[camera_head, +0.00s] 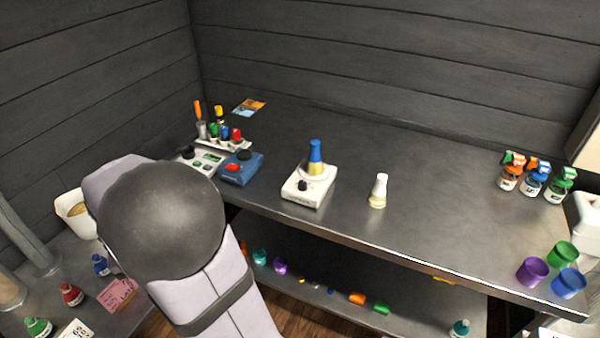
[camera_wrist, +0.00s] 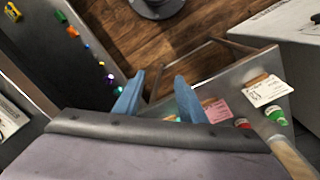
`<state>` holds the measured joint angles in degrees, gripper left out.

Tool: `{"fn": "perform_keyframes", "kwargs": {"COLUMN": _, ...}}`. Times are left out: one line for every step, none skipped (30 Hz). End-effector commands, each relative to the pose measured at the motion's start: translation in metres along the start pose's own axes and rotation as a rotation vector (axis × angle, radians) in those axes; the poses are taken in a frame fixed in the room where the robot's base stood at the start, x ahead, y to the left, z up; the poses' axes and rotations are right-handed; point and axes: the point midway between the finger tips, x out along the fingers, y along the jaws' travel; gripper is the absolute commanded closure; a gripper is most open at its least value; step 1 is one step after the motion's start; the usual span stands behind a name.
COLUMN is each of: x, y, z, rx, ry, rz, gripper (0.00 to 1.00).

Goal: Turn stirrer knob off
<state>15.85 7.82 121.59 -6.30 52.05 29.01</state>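The stirrer (camera_head: 309,186) is a small white box on the grey bench, with a dark knob (camera_head: 303,186) on its front side. A vessel with a blue top and yellow lower part (camera_head: 315,158) stands upright on its plate. The knob's setting is too small to tell. My gripper (camera_wrist: 157,97) shows in the wrist view as two blue fingers, spread apart with nothing between them. It points down toward the floor and a low side table, away from the stirrer. In the head view my arm hides the gripper.
A blue device (camera_head: 240,168) and a rack of coloured tools (camera_head: 222,143) stand left of the stirrer. A white-capped bottle (camera_head: 378,190) stands to its right. Spray bottles (camera_head: 532,180) and coloured cups (camera_head: 533,271) are at the far right. The bench between is clear.

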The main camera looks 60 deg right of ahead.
Motion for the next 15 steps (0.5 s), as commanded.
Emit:
{"fn": "perform_keyframes", "kwargs": {"x": -0.012, "y": 0.016, "z": -0.026, "rx": 0.132, "ry": -0.001, "rz": 0.019, "gripper": 0.63}}
{"fn": "perform_keyframes", "kwargs": {"x": -0.016, "y": 0.025, "z": -0.04, "rx": 0.212, "ry": -0.002, "rz": 0.031, "gripper": 0.63}}
{"fn": "perform_keyframes", "kwargs": {"x": -0.021, "y": 0.039, "z": -0.058, "rx": 0.319, "ry": 0.0, "rz": 0.047, "gripper": 0.63}}
{"fn": "perform_keyframes", "kwargs": {"x": -0.025, "y": 0.05, "z": -0.071, "rx": 0.399, "ry": 0.002, "rz": 0.059, "gripper": 0.63}}
{"fn": "perform_keyframes", "kwargs": {"x": -0.028, "y": 0.062, "z": -0.083, "rx": 0.481, "ry": 0.003, "rz": 0.072, "gripper": 0.63}}
{"fn": "perform_keyframes", "kwargs": {"x": -0.033, "y": 0.079, "z": -0.099, "rx": 0.588, "ry": 0.007, "rz": 0.09, "gripper": 0.63}}
{"fn": "perform_keyframes", "kwargs": {"x": -0.036, "y": 0.092, "z": -0.11, "rx": 0.671, "ry": 0.01, "rz": 0.102, "gripper": 0.63}}
{"fn": "perform_keyframes", "kwargs": {"x": -0.038, "y": 0.107, "z": -0.12, "rx": 0.753, "ry": 0.013, "rz": 0.117, "gripper": 0.63}}
{"fn": "perform_keyframes", "kwargs": {"x": -0.042, "y": 0.127, "z": -0.133, "rx": 0.862, "ry": 0.019, "rz": 0.136, "gripper": 0.63}}
{"fn": "perform_keyframes", "kwargs": {"x": -0.045, "y": 0.142, "z": -0.142, "rx": 0.945, "ry": 0.024, "rz": 0.149, "gripper": 0.63}}
{"fn": "perform_keyframes", "kwargs": {"x": -0.047, "y": 0.158, "z": -0.15, "rx": 1.027, "ry": 0.03, "rz": 0.165, "gripper": 0.63}}
{"fn": "perform_keyframes", "kwargs": {"x": -0.049, "y": 0.18, "z": -0.159, "rx": 1.137, "ry": 0.037, "rz": 0.184, "gripper": 0.63}}
{"fn": "perform_keyframes", "kwargs": {"x": -0.051, "y": 0.196, "z": -0.165, "rx": 1.217, "ry": 0.044, "rz": 0.2, "gripper": 0.63}}
{"fn": "perform_keyframes", "kwargs": {"x": -0.053, "y": 0.213, "z": -0.17, "rx": 1.295, "ry": 0.051, "rz": 0.214, "gripper": 0.63}}
{"fn": "perform_keyframes", "kwargs": {"x": -0.055, "y": 0.234, "z": -0.175, "rx": 1.395, "ry": 0.06, "rz": 0.233, "gripper": 0.63}}
